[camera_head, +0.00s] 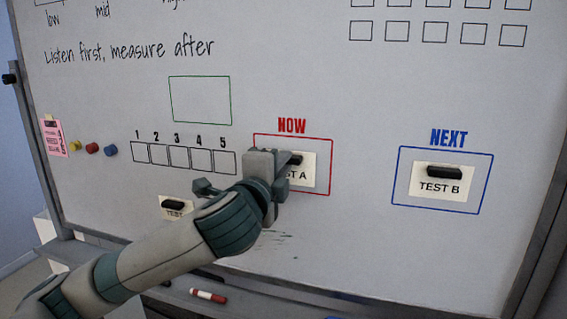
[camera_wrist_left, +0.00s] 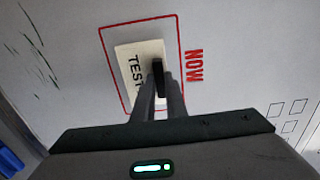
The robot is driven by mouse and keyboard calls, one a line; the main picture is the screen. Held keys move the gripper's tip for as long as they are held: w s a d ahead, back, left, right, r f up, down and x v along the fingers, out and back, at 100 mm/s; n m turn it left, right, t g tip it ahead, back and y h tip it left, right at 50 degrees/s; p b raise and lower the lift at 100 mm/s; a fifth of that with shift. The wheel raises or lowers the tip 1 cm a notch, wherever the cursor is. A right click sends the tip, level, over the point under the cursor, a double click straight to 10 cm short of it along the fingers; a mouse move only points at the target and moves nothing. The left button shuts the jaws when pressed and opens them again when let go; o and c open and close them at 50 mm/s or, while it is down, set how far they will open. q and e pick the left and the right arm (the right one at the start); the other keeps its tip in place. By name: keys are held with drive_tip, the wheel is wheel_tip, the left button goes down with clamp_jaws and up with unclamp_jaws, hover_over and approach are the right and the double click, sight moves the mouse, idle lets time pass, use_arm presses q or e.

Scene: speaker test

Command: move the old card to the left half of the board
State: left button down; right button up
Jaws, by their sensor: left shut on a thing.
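The white TEST A card (camera_head: 309,174) is flat on the whiteboard (camera_head: 330,235) inside the red NOW box (camera_head: 322,193). It has a black handle (camera_wrist_left: 158,78) near its top. My left gripper (camera_head: 284,161) is at this card and hides part of it. In the left wrist view its fingers are shut on the black handle. Another card marked TEST (camera_head: 174,213) is on the board lower left, its letter hidden by my arm. The TEST B card (camera_head: 441,187) is in the blue NEXT box (camera_head: 401,204). My right gripper is not in view.
Numbered squares (camera_head: 179,158) and an empty green box (camera_head: 200,100) are drawn left of the NOW box. Several round magnets (camera_head: 92,148) and a pink note (camera_head: 54,138) are at the far left. A red marker (camera_head: 208,296) lies on the ledge below.

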use_arm(q)
drive_tip(key=shift+p+v, duration=0.3)
drive_tip(key=shift+v, duration=2.35)
drive_tip(key=s+a+f+n+y+b, duration=0.1)
drive_tip(key=a+f, duration=0.5)
drive_tip(key=f, duration=0.6)
drive_tip(key=s+a+f+n+y+b, duration=0.1)
drive_tip(key=s+a+f+b, duration=0.4)
drive_tip(key=f, duration=0.7)
drive_tip(key=s+a+f+n+y+b, duration=0.1)
drive_tip(key=s+a+f+y+b, duration=0.2)
drive_tip(key=a+f, duration=0.5)
wheel_tip(320, 180, down, 5)
drive_tip(key=shift+s+r+n+t+y, duration=0.1)
drive_tip(key=shift+s+n+t+y, duration=0.2)
drive_tip(key=shift+s+t, duration=0.15)
drive_tip(key=shift+a, duration=0.2)
